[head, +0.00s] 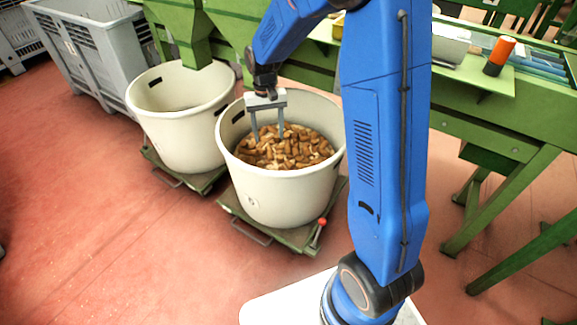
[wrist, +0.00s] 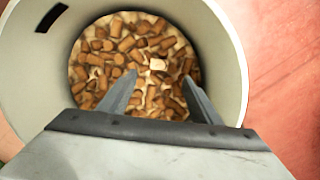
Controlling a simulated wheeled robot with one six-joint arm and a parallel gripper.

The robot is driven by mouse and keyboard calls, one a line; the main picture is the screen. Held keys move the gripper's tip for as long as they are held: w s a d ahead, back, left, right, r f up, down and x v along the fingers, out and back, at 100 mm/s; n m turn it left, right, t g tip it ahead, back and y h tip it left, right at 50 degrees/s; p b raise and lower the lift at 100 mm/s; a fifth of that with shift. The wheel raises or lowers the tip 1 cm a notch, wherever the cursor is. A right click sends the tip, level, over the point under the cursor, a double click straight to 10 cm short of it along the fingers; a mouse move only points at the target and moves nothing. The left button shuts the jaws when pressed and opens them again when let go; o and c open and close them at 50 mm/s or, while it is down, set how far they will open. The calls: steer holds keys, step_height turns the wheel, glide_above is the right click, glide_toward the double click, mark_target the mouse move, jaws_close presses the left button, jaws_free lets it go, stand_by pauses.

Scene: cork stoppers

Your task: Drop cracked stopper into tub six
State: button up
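My gripper (head: 268,137) points down over the nearer cream tub (head: 270,190), with its fingers reaching inside the rim. In the wrist view the two fingers of my gripper (wrist: 160,80) are spread apart with nothing held between them. Many brown corks (head: 285,150) fill part of this tub, and they show below the fingers in the wrist view (wrist: 145,50). One paler cork (wrist: 157,64) lies just beyond the fingertips. I cannot tell which cork, if any, is cracked. A small mark on the tub's front is too small to read.
A second cream tub (head: 182,135) stands to the left; the inside that shows looks empty. Both tubs stand on green wheeled bases. Grey crates (head: 95,50) are behind at left. A green conveyor frame (head: 490,125) with an orange and black cylinder (head: 499,55) is at right. The red floor at left is clear.

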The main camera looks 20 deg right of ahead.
steer(key=shift+r, duration=0.1)
step_height(320, 180, up, 17)
steer(key=w, duration=0.2)
steer(key=shift+d, duration=0.2)
stand_by(0.5)
